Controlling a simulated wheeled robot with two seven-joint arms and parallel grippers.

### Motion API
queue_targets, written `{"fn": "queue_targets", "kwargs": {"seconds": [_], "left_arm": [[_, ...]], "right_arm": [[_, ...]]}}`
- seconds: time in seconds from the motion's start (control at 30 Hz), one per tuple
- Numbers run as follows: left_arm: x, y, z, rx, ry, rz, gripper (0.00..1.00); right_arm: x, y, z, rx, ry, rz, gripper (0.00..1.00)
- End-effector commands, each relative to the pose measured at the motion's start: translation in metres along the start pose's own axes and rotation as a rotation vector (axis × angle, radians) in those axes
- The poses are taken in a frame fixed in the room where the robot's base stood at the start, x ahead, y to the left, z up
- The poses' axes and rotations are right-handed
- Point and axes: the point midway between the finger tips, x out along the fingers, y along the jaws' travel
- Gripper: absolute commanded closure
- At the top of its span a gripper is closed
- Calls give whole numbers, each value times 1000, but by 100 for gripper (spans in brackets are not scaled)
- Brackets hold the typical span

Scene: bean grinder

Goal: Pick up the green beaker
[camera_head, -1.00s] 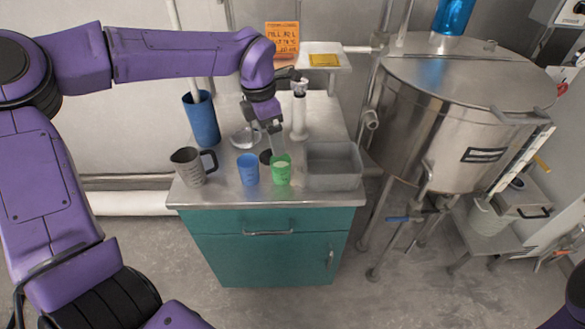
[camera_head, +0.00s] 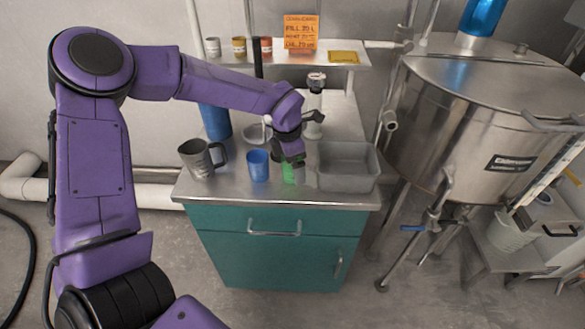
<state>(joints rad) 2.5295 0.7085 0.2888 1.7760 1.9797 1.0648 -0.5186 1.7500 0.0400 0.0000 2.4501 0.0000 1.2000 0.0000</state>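The green beaker (camera_head: 290,174) stands on the metal counter, between a blue beaker (camera_head: 258,166) and a grey metal tray. My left gripper (camera_head: 292,163) points down at the green beaker, with its fingers at the beaker's upper part and covering much of it. I cannot tell whether the fingers are closed on the beaker or still apart. My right gripper is not in view.
The grey tray (camera_head: 348,165) stands close to the right of the green beaker. A dark metal jug (camera_head: 199,158) stands at the left of the counter (camera_head: 230,190). A white-and-metal grinder (camera_head: 314,105) stands behind. A large steel tank (camera_head: 470,110) fills the right side.

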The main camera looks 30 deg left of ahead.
Motion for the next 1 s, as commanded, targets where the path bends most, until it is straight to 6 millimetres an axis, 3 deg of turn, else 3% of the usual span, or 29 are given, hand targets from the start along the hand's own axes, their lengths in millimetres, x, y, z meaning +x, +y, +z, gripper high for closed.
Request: {"fn": "queue_targets", "kwargs": {"seconds": [0.23, 0.4, 0.43, 0.77, 1.0], "left_arm": [[2, 0, 0, 0, -1, 0, 11], [2, 0, 0, 0, -1, 0, 66], [2, 0, 0, 0, -1, 0, 69], [1, 0, 0, 0, -2, 0, 69], [-12, 0, 3, -1, -4, 1, 70]], "right_arm": [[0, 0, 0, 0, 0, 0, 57], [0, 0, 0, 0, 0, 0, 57], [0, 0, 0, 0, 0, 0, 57], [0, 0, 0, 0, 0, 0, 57], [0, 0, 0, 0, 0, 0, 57]]}}
